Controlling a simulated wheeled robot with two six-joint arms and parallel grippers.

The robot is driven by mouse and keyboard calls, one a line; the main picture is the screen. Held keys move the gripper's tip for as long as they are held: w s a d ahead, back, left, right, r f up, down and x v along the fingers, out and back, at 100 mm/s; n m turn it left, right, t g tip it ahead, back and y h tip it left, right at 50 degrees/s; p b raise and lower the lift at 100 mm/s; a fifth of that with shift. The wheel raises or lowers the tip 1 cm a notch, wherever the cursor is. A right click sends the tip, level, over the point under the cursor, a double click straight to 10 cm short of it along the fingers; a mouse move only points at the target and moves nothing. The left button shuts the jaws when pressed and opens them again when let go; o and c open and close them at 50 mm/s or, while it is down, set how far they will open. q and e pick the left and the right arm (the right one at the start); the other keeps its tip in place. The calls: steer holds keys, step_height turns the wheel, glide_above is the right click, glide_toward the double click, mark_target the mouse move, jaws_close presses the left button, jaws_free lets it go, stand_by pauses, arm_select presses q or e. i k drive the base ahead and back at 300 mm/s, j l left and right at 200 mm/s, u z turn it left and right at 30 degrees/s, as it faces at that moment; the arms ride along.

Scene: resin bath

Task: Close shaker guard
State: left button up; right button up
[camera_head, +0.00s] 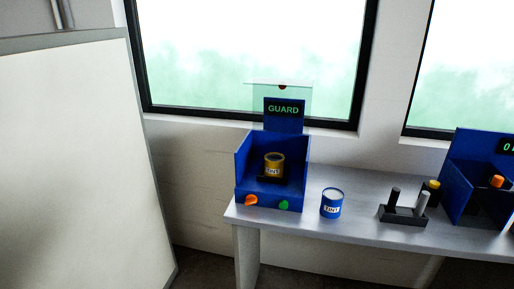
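The shaker (242,171) is a blue open-fronted box at the left end of the bench. Its guard (297,99) is a clear panel standing raised above the back of the box, with a small dark red spot at its top edge. A dark blue plate (284,124) reading GUARD in green shows behind it. A yellow-topped tin (274,165) with a TINT-like label stands inside the shaker. An orange knob (251,200) and a green button (283,205) are on the shaker's front. Neither of my grippers is in view.
A blue tin (331,204) with a pale top stands on the grey bench (360,228) right of the shaker. A dark holder (402,215) with upright cylinders and another blue unit (464,176) stand farther right. A large pale panel (80,160) fills the left.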

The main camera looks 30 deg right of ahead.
mark_target(284, 82)
steer(key=z, duration=1.1)
